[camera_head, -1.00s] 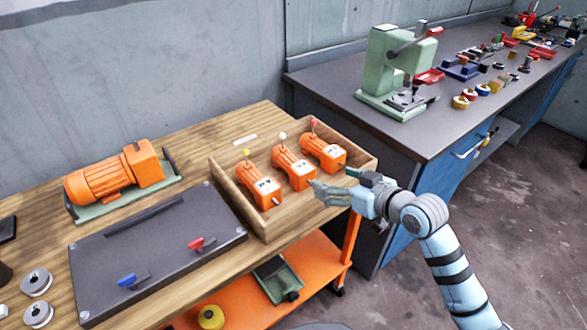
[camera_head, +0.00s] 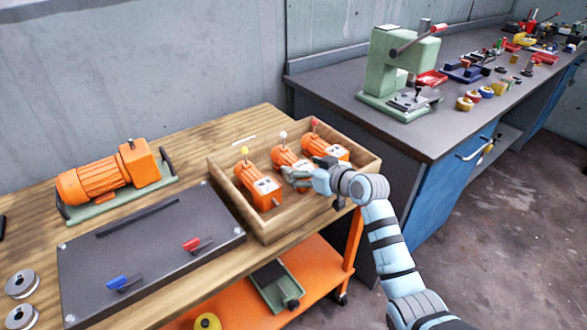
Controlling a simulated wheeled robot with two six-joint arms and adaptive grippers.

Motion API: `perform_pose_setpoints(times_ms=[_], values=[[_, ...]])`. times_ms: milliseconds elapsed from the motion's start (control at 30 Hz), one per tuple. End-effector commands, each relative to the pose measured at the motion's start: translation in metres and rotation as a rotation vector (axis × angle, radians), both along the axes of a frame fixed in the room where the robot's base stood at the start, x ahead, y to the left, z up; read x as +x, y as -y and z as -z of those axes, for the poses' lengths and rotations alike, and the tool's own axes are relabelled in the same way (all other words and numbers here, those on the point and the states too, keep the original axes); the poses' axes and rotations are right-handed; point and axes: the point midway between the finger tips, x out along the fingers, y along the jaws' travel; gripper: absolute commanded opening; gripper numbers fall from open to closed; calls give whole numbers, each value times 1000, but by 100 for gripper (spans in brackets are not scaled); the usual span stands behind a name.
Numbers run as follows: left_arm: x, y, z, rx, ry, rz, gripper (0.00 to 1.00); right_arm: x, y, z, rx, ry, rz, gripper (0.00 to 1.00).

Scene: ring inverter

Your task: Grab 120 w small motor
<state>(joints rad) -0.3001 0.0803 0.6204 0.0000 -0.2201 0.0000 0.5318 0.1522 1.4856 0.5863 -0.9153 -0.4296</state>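Three small orange motors lie side by side in an open wooden box on the wooden table. The left motor (camera_head: 258,184) has a yellow knob, the middle motor (camera_head: 284,158) a white knob, and the right motor (camera_head: 318,145) a red knob. No wattage label is readable. My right gripper (camera_head: 292,176) is over the box at the middle motor and covers its front part. Its fingers look spread, but whether they touch the motor cannot be told. My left gripper is not in view. The wooden box (camera_head: 238,208) has low walls around the motors.
A large orange motor (camera_head: 105,180) on a green base stands at the back left. A dark plate (camera_head: 140,255) with red and blue levers lies in front. A green press (camera_head: 395,75) stands on the grey bench to the right.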

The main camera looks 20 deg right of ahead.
Motion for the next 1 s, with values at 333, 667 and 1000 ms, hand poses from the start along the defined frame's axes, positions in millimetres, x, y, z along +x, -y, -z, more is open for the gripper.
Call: perform_pose_setpoints(times_ms=[333,667,1000], values=[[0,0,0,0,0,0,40,0,0,0,0,0,0,14],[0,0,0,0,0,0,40,0,0,-3,2,8,1,0],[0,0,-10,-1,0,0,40,1,0,-30,1,10,1,0]])
